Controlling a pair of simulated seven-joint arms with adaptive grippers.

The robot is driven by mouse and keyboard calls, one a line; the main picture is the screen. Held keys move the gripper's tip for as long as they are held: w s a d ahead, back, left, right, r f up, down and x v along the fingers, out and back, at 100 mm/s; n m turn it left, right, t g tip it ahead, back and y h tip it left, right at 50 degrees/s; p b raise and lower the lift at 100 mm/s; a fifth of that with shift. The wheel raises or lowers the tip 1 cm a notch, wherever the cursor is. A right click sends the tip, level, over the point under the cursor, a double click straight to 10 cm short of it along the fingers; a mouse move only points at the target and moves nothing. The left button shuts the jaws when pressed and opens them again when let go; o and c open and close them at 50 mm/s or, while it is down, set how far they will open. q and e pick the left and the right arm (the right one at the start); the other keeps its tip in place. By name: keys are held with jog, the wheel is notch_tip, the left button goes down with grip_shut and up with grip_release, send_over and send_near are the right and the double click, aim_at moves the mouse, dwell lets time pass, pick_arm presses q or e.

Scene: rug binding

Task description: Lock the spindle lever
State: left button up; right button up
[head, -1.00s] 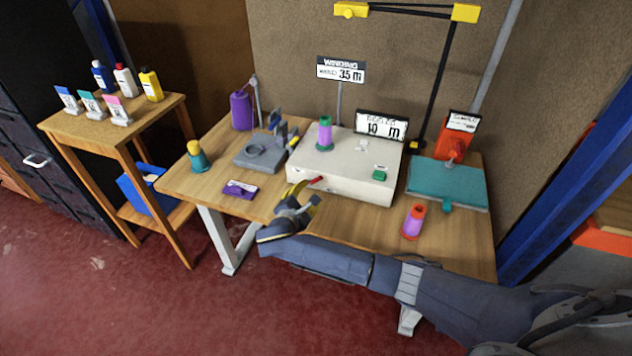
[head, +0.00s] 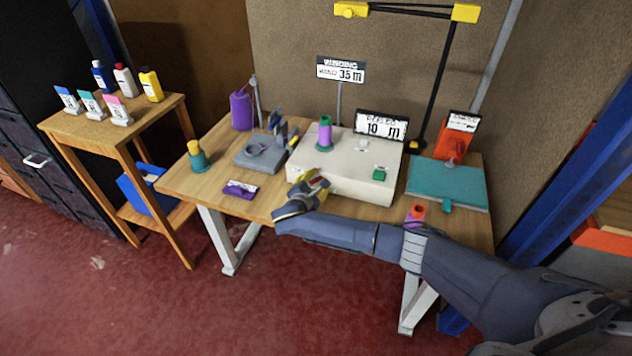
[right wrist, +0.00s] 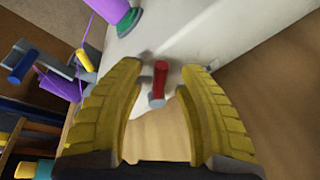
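The white winding box (head: 345,172) stands on the wooden table with a purple-and-green spool (head: 325,133) upright on top. Its red lever (right wrist: 159,84) shows in the right wrist view, sticking out from the box front. My right gripper (head: 318,180) is at the box's front left in the head view, where it hides the lever. In the right wrist view the right gripper's yellow fingers (right wrist: 158,78) are open, one on each side of the lever, with gaps between. My left gripper is not in view.
A green button (head: 379,174) sits on the box's right part. A teal pad (head: 447,184) and an orange-topped spool (head: 416,212) are to the right, the spool partly behind my forearm. A purple tag (head: 241,189) and grey stand (head: 258,155) are to the left.

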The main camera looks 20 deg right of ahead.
jog(key=shift+o, duration=0.3)
grip_shut()
jog(key=m, duration=0.1)
jog(key=d+f+m+t+y, duration=0.1)
jog(key=m, duration=0.1)
jog(key=shift+s+f, duration=0.2)
jog(key=shift+s, duration=0.2)
jog(key=shift+d+f+m+t+y, duration=0.1)
jog(key=shift+f+m+t+y, duration=0.25)
jog(key=shift+m, duration=0.6)
jog(key=shift+f+m+t+y, duration=0.15)
jog(key=shift+f+m+t, duration=0.25)
jog(key=shift+m, duration=0.55)
jog(key=shift+c, duration=0.3)
grip_release()
